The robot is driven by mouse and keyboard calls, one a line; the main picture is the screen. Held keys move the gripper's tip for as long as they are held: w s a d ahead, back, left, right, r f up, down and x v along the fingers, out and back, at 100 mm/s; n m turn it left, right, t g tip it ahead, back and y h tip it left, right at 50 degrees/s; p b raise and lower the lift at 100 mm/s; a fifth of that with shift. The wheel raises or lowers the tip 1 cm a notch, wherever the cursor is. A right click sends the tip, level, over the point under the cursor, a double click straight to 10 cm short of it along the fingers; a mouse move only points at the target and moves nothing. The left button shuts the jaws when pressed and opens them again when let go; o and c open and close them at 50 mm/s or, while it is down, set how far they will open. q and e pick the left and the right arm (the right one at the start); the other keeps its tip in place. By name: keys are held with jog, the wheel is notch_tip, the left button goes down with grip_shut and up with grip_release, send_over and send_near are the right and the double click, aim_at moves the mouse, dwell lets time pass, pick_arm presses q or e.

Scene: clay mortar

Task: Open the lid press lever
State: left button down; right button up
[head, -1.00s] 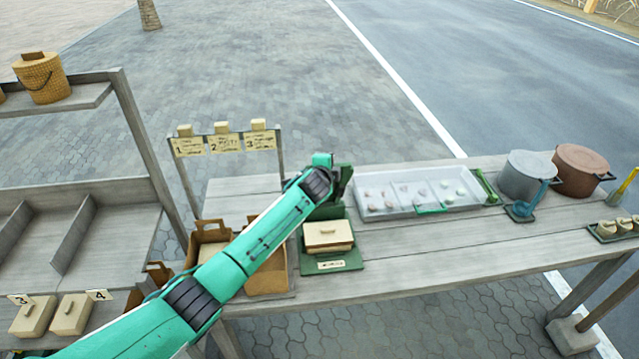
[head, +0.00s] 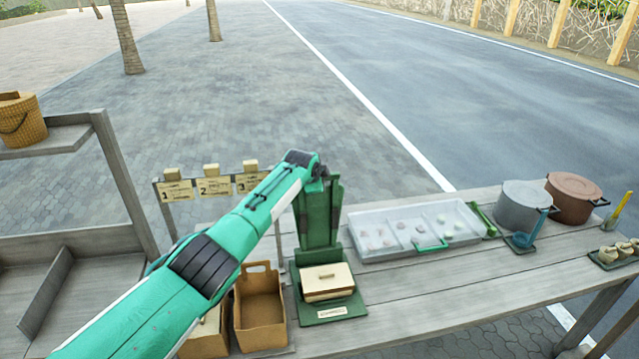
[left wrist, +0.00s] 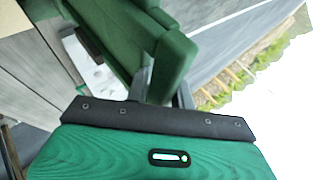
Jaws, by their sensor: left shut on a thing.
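The green lid press (head: 340,311) stands on the table, with a cream lidded box (head: 327,282) on its base. Its green lever part (head: 318,222) stands upright behind the box. My left gripper (head: 325,174) is at the top of this part, reached from the left, and its fingers are hard to make out there. In the left wrist view the gripper (left wrist: 163,88) is shut on the green lever (left wrist: 172,62), which hides part of the fingers. My right gripper is not in view.
A clear divided tray (head: 410,232) with small pieces is right of the press. A grey pot (head: 522,203) and a brown pot (head: 574,197) stand farther right. Brown open boxes (head: 260,315) are at the left, with a numbered sign rack (head: 213,187) behind. The front table strip is clear.

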pick_arm(q)
jog(key=shift+a+f, duration=0.2)
jog(key=shift+f, duration=0.4)
jog(key=shift+s, duration=0.1)
jog(key=c, duration=1.4)
grip_release()
jog(key=shift+w, duration=0.3)
jog(key=shift+s+d+r, duration=0.1)
jog(key=shift+r, duration=0.2)
jog(key=v, duration=0.3)
jog(key=b+v, duration=0.2)
jog(key=v, duration=0.8)
jog(key=shift+s+r, duration=0.15)
jog(key=shift+s, duration=0.05)
